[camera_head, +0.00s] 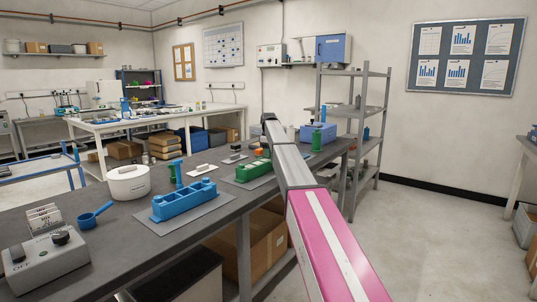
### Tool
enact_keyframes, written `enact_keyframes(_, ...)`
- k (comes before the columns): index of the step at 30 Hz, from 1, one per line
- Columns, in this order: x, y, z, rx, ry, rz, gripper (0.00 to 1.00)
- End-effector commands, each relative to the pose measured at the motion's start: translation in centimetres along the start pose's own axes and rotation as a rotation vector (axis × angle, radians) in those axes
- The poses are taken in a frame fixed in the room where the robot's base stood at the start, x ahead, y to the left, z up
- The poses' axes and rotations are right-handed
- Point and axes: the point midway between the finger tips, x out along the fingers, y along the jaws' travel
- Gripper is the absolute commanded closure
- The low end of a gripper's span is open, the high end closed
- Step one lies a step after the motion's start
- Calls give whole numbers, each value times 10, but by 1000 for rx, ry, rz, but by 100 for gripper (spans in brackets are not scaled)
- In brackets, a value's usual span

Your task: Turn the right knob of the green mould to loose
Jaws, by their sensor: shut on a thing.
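The green mould (248,171) lies on a grey mat (242,184) on the dark bench, just left of my arm. It is small in this view, and my arm covers its right end. I cannot make out its right knob or how that knob is set. My arm, pink and white near me and grey farther out, reaches from the lower right up over the bench. My gripper does not show; its fingers seem to be hidden behind the arm.
A blue mould (184,203) lies on another mat nearer me. A white round pot (129,182), a blue scoop (93,215) and a grey control box (45,258) stand to the left. A blue box (318,132) and green bottle (316,141) stand beyond my arm, near a metal shelf (357,110).

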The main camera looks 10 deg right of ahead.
Motion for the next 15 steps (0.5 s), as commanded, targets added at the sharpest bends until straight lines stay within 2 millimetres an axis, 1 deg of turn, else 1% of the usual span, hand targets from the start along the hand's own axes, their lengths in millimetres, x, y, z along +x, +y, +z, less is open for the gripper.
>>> enact_keyframes(6, -1, 0, 0, -33, 1, 1, 92)
enact_keyframes(15, -1, 0, 0, -37, 1, 1, 92)
